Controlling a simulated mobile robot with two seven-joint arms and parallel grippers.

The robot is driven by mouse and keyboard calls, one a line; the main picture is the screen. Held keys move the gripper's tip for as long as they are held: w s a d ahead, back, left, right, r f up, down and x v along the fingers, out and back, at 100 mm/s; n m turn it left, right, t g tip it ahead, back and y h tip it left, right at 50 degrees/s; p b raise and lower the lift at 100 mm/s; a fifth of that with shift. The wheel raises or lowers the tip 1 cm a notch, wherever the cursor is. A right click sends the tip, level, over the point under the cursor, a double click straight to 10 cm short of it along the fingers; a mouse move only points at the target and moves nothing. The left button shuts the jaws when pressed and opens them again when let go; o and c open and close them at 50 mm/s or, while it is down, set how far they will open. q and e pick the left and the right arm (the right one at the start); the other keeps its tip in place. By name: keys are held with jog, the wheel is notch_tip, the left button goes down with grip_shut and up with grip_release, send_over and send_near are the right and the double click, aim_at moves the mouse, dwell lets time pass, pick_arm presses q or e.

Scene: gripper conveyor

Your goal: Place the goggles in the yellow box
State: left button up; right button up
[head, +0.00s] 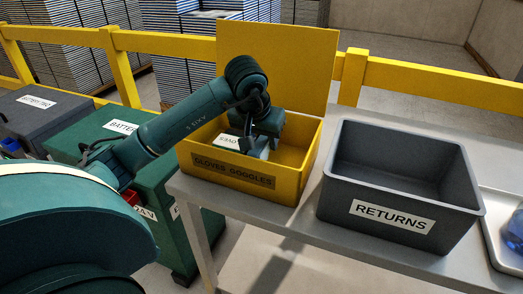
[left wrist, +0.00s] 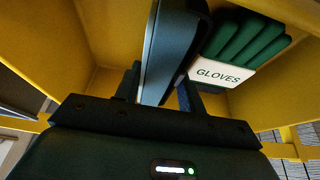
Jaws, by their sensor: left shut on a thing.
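The yellow box (head: 290,183) stands open on the grey table, with its lid upright behind and a "GLOVES GOGGLES" label in front. My left gripper (head: 262,145) reaches down inside it. In the left wrist view my left gripper (left wrist: 160,88) is shut on a dark blue-grey, smooth-edged thing, which appears to be the goggles (left wrist: 172,45). They are inside the box walls; whether they touch the floor I cannot tell. Beside them lies a pack of green gloves (left wrist: 240,45) with a white "GLOVES" label. In the head view my gripper mostly hides the goggles. My right gripper is not in view.
A grey "RETURNS" bin (head: 400,185), seemingly empty, stands right of the yellow box. A light tray (head: 497,235) with a blue object (head: 515,228) is at the far right. Green and dark battery cases (head: 110,135) stand at left. A yellow rail (head: 400,75) runs behind.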

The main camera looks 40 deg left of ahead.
pick_arm(q)
jog(key=shift+f, duration=1.5)
jog(key=shift+f, duration=0.2)
jog(key=o, duration=0.7)
jog(key=shift+s+r, duration=0.1)
jog(key=shift+r, duration=0.5)
jog(key=v, duration=1.1)
jog(key=shift+s+r+p, duration=0.1)
jog(key=shift+p, duration=0.3)
